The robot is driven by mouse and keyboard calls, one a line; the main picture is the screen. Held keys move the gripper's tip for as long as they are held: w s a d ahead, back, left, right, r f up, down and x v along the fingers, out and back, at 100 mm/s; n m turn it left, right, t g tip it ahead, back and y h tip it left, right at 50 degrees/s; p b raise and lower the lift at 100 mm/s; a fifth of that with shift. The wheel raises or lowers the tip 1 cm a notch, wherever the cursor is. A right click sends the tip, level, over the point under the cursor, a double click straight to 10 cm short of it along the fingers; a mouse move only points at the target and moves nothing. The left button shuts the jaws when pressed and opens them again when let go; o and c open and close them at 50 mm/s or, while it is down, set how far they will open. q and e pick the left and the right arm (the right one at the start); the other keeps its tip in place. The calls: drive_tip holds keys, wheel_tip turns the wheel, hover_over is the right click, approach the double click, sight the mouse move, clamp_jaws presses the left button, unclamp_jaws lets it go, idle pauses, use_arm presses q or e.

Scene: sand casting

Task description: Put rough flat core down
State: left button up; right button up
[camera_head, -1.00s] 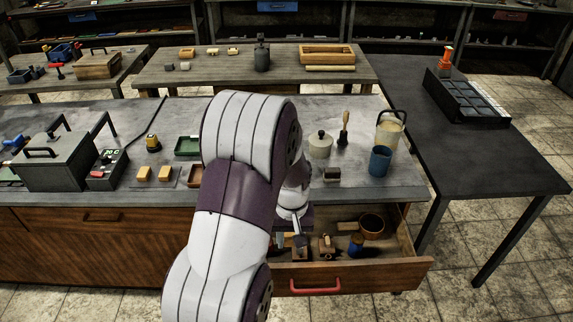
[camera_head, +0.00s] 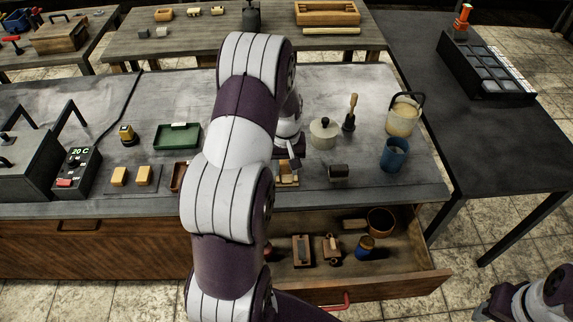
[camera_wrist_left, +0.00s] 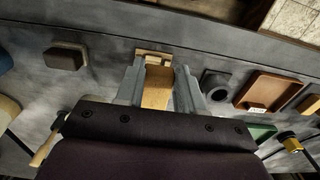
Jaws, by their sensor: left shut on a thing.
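The rough flat core (camera_wrist_left: 156,88), a tan block, sits between the two grey fingers of my left gripper (camera_wrist_left: 158,92) in the left wrist view. In the head view the core (camera_head: 288,179) shows small and tan at the tips of my left gripper (camera_head: 287,166), over the front part of the grey counter (camera_head: 240,196). The left gripper is shut on it. I cannot tell whether the core touches the counter. Part of the gripper is hidden behind my left arm. My right arm shows at the lower right, but its gripper is out of view.
A dark block (camera_head: 338,173) lies just right of the core. A lidded pot (camera_head: 323,133), blue cup (camera_head: 394,155) and bucket (camera_head: 404,116) stand farther right. A green tray (camera_head: 178,137) and yellow blocks (camera_head: 119,176) lie left. The open drawer (camera_head: 372,293) below holds several wooden items.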

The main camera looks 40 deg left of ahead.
sight(287, 181)
use_arm(q)
drive_tip(key=w+a+f, duration=0.2)
drive_tip(key=w, duration=0.1)
drive_tip(key=shift+w+a+f, duration=0.1)
drive_tip(key=shift+w+f, duration=0.15)
wheel_tip(287, 181, down, 3)
drive_tip(key=shift+f+p, duration=0.15)
drive_tip(key=shift+p, duration=0.35)
drive_tip(key=shift+w+f, duration=0.1)
drive_tip(key=shift+f, duration=0.35)
drive_tip(key=shift+f+b, duration=0.25)
drive_tip(key=shift+b, duration=0.05)
drive_tip(key=shift+f, duration=0.3)
drive_tip(key=o, duration=1.2)
drive_tip(key=shift+c, duration=0.2)
drive_tip(key=shift+r, duration=0.15)
